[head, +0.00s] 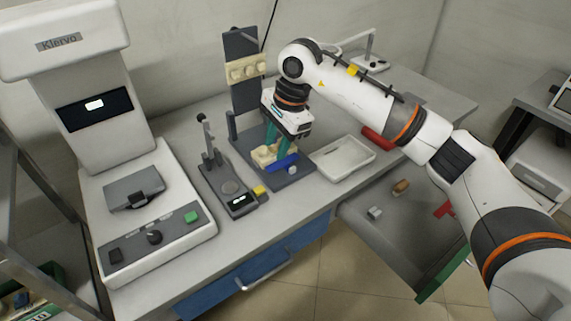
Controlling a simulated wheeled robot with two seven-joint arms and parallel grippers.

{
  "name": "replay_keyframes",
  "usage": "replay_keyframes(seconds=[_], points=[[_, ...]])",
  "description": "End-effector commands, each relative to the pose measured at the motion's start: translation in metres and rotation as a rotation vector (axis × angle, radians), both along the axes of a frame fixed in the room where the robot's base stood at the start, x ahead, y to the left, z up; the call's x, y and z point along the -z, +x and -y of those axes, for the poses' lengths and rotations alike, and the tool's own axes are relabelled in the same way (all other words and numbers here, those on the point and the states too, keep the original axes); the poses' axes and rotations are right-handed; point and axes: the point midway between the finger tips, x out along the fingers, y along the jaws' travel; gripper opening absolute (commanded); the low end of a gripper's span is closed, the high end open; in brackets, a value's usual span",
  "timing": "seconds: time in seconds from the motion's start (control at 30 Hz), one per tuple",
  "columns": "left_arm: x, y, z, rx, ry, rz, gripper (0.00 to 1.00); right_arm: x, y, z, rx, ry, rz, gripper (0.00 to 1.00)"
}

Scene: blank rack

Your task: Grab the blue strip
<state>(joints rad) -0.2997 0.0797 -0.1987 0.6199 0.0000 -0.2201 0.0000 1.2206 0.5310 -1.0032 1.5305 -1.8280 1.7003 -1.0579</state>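The blue strip (284,163) lies slanted at the front of a cream-coloured block (264,155), on the dark base plate of a rack stand (292,178). My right gripper (278,147) points down over the block and strip from above, with its teal fingers apart. The fingertips are close behind the strip, and their lower ends are partly hidden by it and the block. I see no clear grip on the strip. My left gripper is not in view.
The stand's upright (241,75) rises behind, carrying cream pieces. A white tray (345,158) and a red object (378,138) are to the right. A small instrument (235,190) and a large white machine (160,215) stand left. An open drawer (405,215) holds small items.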

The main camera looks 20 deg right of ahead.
Motion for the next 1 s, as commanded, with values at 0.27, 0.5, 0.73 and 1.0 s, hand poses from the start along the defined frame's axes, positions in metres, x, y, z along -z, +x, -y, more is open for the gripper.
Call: replay_keyframes(seconds=[0.27,0.5,0.73,1.0], points=[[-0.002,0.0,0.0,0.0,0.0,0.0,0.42,-0.004,0.01,0.046,0.021,-0.193,0.0,0.35],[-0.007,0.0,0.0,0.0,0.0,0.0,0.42,0.037,0.013,0.043,0.021,-0.188,-0.001,0.35],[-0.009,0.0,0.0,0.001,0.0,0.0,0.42,0.055,0.016,0.043,0.022,-0.186,0.001,0.35],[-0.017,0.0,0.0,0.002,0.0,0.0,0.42,0.092,0.022,0.045,0.021,-0.186,-0.001,0.35]])
